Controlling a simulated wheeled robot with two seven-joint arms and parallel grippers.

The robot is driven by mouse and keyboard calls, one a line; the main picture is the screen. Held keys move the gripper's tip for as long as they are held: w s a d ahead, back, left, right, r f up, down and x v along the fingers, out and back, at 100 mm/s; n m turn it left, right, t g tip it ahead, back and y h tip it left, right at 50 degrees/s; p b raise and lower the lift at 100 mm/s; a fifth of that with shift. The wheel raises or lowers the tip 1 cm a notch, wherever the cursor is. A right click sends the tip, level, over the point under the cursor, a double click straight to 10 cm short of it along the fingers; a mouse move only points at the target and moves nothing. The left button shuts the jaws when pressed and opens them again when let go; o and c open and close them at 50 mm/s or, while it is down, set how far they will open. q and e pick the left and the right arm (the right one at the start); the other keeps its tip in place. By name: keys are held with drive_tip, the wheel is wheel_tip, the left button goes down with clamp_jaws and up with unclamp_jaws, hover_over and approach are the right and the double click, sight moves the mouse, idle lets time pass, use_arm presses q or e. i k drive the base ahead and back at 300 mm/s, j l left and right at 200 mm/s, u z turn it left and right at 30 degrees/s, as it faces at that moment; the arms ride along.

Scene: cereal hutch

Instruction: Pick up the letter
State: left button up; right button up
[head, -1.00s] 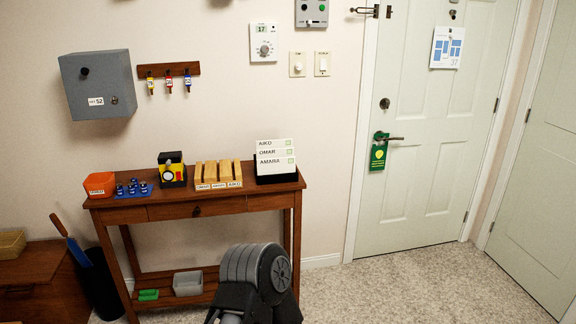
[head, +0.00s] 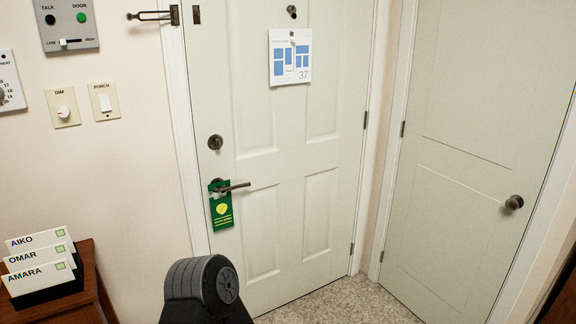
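Three white letter-like cards marked AIKO (head: 37,240), OMAR (head: 38,257) and AMARA (head: 38,278) stand in a dark holder (head: 50,295) on the wooden console table at the lower left. I cannot tell which of them, if any, is the letter. A dark, ribbed part of my own arm shows at the bottom middle, in front of the door. Neither of my grippers is in view.
A panelled door (head: 285,150) with a lever handle (head: 232,187), green hanger (head: 221,208) and pinned notice (head: 290,57) is ahead. A second door (head: 470,170) is on the right. Speckled floor (head: 345,302) lies clear between them. The wooden table (head: 88,312) is at lower left.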

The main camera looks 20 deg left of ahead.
sight(31, 280)
drive_tip(key=i+j+u, duration=0.1)
drive_tip(key=i+u, duration=0.35)
drive_tip(key=i, duration=0.4)
drive_tip(key=i+l+u, duration=0.25)
drive_tip(key=i+u, duration=0.2)
drive_tip(key=i, duration=0.4)
drive_tip(key=i+u, duration=0.15)
drive_tip(key=i, duration=0.35)
drive_tip(key=u, duration=3.75)
